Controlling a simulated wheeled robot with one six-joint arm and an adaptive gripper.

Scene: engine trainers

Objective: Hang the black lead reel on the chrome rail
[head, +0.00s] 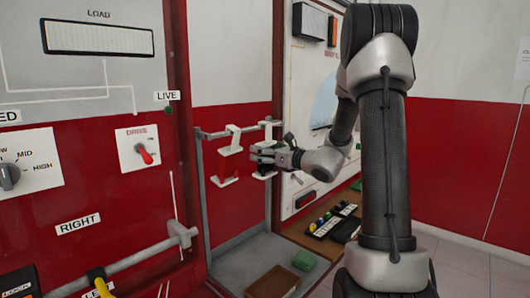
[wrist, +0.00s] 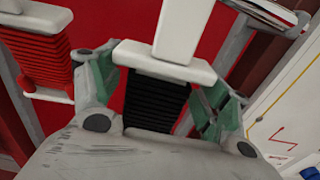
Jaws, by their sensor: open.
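The black lead reel (wrist: 157,101) has a white top plate and a white hook strip that runs up out of the wrist view. In the head view its white hook (head: 267,131) reaches up to the chrome rail (head: 218,133), and my gripper hides most of its body. The rail's end (wrist: 272,12) shows at the wrist view's top right. My gripper (wrist: 160,88) is open, with one green-padded finger on each side of the black reel. Whether either pad touches it is unclear.
A red reel (head: 228,166) hangs from the rail just left of the black one; it also shows in the wrist view (wrist: 40,55). Below are a grey shelf (head: 235,268), a brown tray (head: 272,282) and a green block (head: 303,260). A white panel stands close on the right.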

